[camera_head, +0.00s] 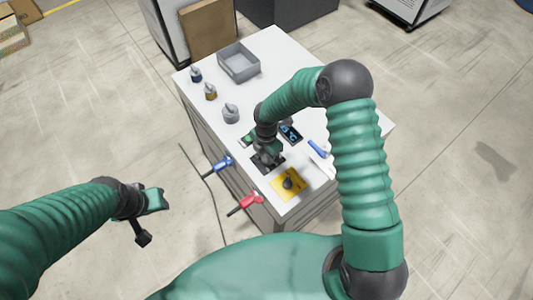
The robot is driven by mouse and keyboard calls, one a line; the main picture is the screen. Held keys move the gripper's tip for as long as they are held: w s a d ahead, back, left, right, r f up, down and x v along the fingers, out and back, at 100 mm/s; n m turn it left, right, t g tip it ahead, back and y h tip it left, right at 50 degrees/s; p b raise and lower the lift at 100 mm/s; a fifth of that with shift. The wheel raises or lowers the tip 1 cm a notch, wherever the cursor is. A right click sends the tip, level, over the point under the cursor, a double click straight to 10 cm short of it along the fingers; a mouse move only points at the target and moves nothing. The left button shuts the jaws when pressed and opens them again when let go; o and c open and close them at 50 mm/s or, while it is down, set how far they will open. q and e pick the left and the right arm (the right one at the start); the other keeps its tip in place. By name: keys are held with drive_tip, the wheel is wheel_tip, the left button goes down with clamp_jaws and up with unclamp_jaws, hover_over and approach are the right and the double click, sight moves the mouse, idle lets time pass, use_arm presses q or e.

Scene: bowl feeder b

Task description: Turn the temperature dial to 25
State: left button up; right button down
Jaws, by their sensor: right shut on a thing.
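My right gripper (267,158) reaches down onto a small dark panel (275,166) near the front of the white-topped cabinet. It is shut on the dial there, and the gripper hides the dial itself. A small dark display (290,134) with pale blue marks lies just behind and right of the gripper; its reading is too small to make out. My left gripper (150,204) hangs over the floor left of the cabinet, away from the panel. I cannot tell whether its fingers are open.
A yellow plate with a black knob (288,183) sits in front of the dark panel. Blue (217,166) and red (246,203) handles stick out at the cabinet's left edge. A grey bin (239,65) and several small containers (231,113) stand farther back.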

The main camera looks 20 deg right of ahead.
drive_tip(key=n+p, duration=0.1)
drive_tip(key=n, duration=0.2)
drive_tip(key=shift+r+n, duration=0.1)
drive_tip(key=shift+n, duration=0.2)
drive_tip(key=shift+n+p, duration=0.6)
drive_tip(key=shift+n, duration=1.3)
drive_tip(key=c, duration=1.1)
unclamp_jaws()
drive_tip(key=shift+w+f, duration=0.1)
drive_tip(key=shift+f, duration=0.1)
wheel_tip(320, 180, up, 17)
drive_tip(key=shift+f+b, duration=0.1)
drive_tip(key=shift+b, duration=1.05)
